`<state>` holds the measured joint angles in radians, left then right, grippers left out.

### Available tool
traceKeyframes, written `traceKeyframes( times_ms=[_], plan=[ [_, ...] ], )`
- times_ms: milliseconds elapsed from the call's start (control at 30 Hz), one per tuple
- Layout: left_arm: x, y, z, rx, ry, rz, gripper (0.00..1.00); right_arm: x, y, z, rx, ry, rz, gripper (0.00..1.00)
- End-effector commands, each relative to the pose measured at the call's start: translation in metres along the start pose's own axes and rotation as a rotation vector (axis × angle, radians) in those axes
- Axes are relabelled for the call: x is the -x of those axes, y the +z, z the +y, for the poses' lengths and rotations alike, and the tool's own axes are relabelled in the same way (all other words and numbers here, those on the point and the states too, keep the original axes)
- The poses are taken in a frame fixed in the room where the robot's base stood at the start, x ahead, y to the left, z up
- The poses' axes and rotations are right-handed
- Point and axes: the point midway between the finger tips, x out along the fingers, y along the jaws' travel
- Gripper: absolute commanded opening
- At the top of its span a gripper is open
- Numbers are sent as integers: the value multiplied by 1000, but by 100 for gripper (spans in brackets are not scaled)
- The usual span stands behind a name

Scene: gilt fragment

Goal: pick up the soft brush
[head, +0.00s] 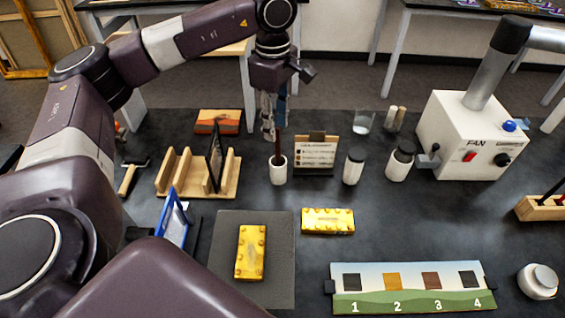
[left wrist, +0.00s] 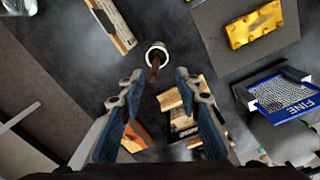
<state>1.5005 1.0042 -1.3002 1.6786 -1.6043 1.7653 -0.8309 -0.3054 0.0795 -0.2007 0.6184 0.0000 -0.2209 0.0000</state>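A white cup (head: 278,171) stands on the dark table with a dark brown handle (head: 279,145) upright in it, seemingly the soft brush; its bristles are not visible. My left gripper (head: 272,130) points down just above the cup, around the handle's upper part. In the left wrist view the handle (left wrist: 154,66) rises from the cup (left wrist: 158,49) toward the gap between the fingers (left wrist: 156,78). The fingers are apart, with clear space on both sides of the handle. My right gripper is not in view.
A small label stand (head: 316,152) is right of the cup, with two jars (head: 354,166) (head: 400,161) beyond. A wooden rack (head: 172,172) stands left. Yellow gilt pieces (head: 251,252) (head: 328,220) lie in front. A fan box (head: 465,140) is at right.

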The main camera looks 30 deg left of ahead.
Motion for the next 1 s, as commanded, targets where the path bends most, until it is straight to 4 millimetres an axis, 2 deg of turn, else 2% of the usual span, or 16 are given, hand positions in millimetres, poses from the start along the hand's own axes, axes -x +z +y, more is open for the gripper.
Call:
traceKeyframes(
  times_ms=[33, 100, 367, 533, 733, 867, 1000],
  plan=[
    [-10, 0, 0, 0, 0, 0, 31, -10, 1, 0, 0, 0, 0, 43],
    [-17, 0, 0, 0, 0, 0, 31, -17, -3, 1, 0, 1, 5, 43],
    [-31, 0, -1, 0, 0, 0, 31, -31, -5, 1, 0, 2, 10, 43],
    [-42, 0, -1, 1, -3, 1, 31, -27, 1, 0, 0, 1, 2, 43],
    [-63, -1, 1, 1, -3, 1, 31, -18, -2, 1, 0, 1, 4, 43],
    [-82, -2, 4, 0, -4, 2, 31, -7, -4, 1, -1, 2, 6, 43],
    [-102, -2, 5, 1, -2, 0, 31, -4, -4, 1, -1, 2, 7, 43]
  ],
)
